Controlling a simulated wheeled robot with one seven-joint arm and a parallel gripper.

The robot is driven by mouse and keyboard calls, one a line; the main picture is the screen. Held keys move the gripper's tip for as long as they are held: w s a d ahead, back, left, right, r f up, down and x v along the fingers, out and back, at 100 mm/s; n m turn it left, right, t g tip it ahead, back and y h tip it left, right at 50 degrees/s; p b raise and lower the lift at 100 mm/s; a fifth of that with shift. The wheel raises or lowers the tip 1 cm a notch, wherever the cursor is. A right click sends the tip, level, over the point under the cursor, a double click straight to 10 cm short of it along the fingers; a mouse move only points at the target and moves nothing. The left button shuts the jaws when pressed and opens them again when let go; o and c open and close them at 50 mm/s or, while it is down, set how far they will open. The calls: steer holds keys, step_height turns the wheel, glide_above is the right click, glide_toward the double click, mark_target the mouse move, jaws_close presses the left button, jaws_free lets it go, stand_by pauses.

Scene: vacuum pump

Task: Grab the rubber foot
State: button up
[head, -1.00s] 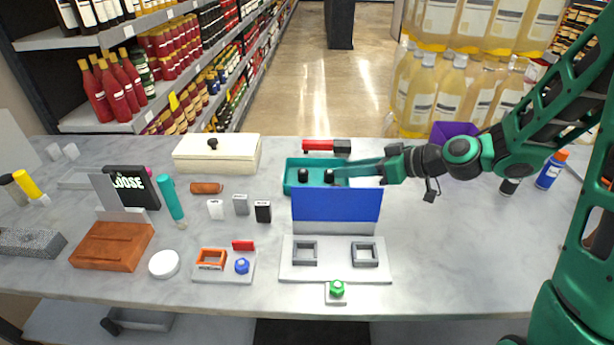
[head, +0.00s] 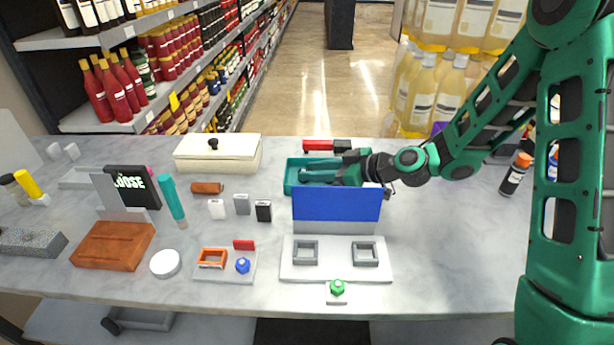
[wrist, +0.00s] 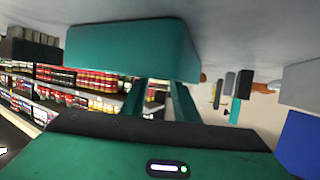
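The black rubber feet cannot be made out now; my gripper and the tray walls hide the inside of the teal tray (head: 289,185). My gripper (head: 318,175) reaches in from the right, low over the tray, with its fingers at or inside it. In the wrist view the picture is upside down, and the tray wall (wrist: 130,48) covers the fingertips of my gripper (wrist: 160,88). The two teal fingers stand apart with a clear gap between their visible parts. Whether a foot sits between the tips is hidden.
A blue upright panel (head: 336,204) stands just in front of the tray, behind a pale plate (head: 335,272) with two grey square frames. A red and black block (head: 327,145) lies behind the tray. A cream box (head: 217,155) is to the left. The counter at right front is clear.

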mark_target(303, 170)
steer(key=shift+x, duration=1.7)
steer(key=c, duration=0.7)
